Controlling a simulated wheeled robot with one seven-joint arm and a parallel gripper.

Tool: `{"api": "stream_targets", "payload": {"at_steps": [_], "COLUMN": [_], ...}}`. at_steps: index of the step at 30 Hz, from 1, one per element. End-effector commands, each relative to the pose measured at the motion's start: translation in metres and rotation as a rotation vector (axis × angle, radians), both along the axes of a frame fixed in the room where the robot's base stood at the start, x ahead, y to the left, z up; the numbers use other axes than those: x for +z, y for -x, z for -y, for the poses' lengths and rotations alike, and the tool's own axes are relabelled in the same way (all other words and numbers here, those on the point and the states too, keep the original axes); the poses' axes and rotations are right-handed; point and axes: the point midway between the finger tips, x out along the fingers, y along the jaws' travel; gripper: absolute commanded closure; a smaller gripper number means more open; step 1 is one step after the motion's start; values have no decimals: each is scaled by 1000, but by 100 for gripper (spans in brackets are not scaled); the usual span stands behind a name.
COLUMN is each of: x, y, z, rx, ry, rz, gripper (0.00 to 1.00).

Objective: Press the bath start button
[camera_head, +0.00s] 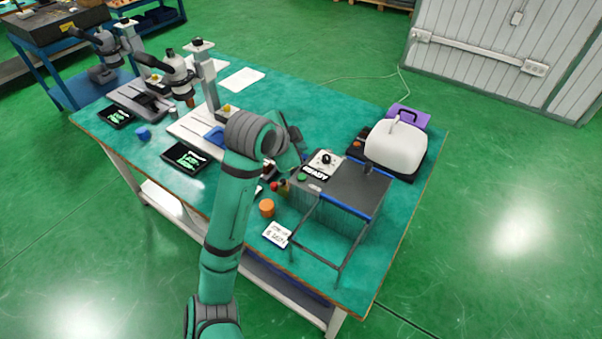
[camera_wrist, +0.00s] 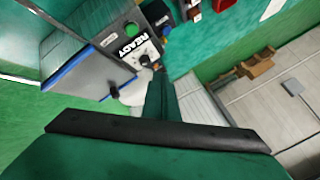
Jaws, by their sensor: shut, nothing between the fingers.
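The bath (camera_head: 345,187) is a dark grey box with a blue rim at the right part of the bench. In the wrist view the green button (camera_wrist: 132,29) sits beside the READY label (camera_wrist: 131,46), uncovered. My gripper (camera_wrist: 158,75) is shut and empty, its tip close to the dial, which it partly hides. I cannot tell whether it touches. In the head view my arm hides most of the gripper.
An orange jar (camera_head: 267,208) and a white card (camera_head: 277,234) lie on the bench (camera_head: 392,236) near the bath. A white rounded container (camera_head: 396,145) stands behind it. A dark frame juts from the bath's front.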

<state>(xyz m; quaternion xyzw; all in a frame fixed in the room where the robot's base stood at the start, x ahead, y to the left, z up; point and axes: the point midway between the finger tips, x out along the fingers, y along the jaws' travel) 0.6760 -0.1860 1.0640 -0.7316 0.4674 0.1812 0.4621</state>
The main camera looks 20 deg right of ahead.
Motion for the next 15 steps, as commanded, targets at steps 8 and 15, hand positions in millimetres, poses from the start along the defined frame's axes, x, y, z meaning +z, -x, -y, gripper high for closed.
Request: {"api": "stream_targets", "payload": {"at_steps": [8,15], "x": [-13,-42], "y": [0,3], "z": [0,8], "rx": [0,-11], "ry": [1,1], "rz": [-3,-3], "gripper": [100,100]}}
